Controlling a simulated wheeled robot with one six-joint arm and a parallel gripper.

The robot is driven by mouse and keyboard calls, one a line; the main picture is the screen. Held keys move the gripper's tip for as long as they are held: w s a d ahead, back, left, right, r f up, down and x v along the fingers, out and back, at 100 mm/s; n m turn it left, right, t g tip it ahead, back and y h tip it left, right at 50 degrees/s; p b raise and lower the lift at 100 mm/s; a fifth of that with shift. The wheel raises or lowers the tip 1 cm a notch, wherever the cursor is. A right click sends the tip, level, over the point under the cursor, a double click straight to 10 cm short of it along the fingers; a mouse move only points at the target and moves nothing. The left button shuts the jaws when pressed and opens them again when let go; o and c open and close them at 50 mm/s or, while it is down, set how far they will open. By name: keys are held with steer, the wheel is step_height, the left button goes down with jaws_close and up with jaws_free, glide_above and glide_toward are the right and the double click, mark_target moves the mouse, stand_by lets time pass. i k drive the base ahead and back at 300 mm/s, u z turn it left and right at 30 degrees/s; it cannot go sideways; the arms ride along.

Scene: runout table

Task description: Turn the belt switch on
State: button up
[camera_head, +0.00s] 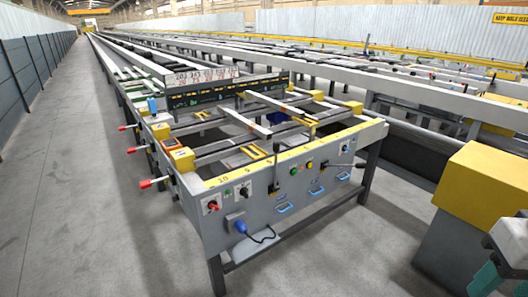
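The runout table (330,142) stands ahead, with a grey front panel full of controls.
A blue plug with a cable (240,227) and blue handles (284,208) stick out from the panel. A yellow and grey cabinet (490,190) stands at the right. The floor (90,220) at the left and front is clear.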

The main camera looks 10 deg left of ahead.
mark_target(212, 205)
steer(key=u, duration=0.15)
steer(key=k, duration=0.45)
steer(key=u, duration=1)
steer(key=i, duration=0.9)
steer(key=z, duration=0.8)
